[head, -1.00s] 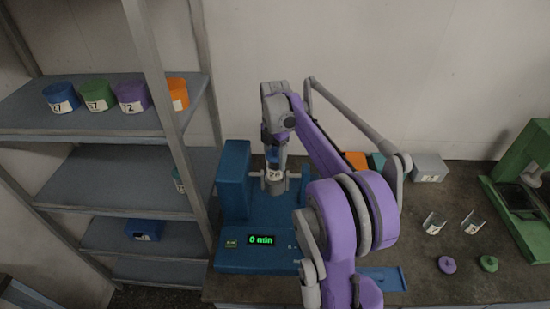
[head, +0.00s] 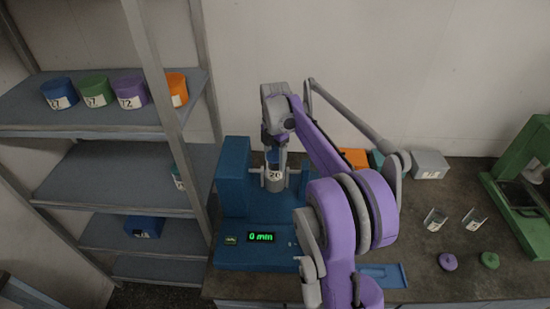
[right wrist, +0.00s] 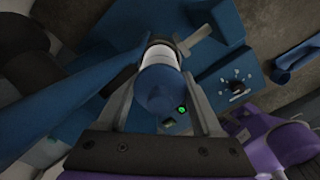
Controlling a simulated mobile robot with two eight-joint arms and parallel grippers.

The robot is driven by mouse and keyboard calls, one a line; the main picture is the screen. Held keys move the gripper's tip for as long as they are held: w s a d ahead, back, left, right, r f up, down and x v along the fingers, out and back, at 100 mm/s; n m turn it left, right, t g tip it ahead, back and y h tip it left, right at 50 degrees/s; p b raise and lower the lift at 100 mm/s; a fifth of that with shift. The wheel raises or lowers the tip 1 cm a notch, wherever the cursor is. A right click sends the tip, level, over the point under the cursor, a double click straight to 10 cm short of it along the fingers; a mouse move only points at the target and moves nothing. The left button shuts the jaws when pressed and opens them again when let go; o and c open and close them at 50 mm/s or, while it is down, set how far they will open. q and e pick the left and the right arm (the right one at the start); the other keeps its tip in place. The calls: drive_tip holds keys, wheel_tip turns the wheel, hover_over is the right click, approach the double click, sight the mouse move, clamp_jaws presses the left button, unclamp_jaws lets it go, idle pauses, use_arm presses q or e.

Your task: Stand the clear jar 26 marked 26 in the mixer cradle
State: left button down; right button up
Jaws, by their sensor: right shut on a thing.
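The jar 26 (head: 274,184) is upright with its label facing me, at the cradle of the blue mixer (head: 234,180). My right gripper (head: 276,160) is shut on its upper part from above. In the right wrist view the jar (right wrist: 160,52) shows its blue top between the two fingers of my right gripper (right wrist: 163,75). Grey cradle arms (head: 294,172) stand out beside the jar. Whether its base rests on the cradle is hidden. My left gripper is not in view.
The mixer display (head: 261,237) reads 0 min. A shelf (head: 100,120) with several coloured pots stands at left. Boxes (head: 430,164), two clear holders (head: 435,219), purple and green lids (head: 447,261) and a green machine (head: 525,180) are at right.

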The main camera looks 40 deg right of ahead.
drive_tip(key=shift+f+b, duration=0.75)
drive_tip(key=shift+f, duration=0.85)
idle(0.7)
drive_tip(key=o, duration=1.5)
drive_tip(key=shift+o, duration=0.2)
drive_tip(key=shift+r, duration=0.1)
wheel_tip(320, 180, up, 11)
drive_tip(key=shift+f+p, duration=0.15)
drive_tip(key=shift+p, duration=0.25)
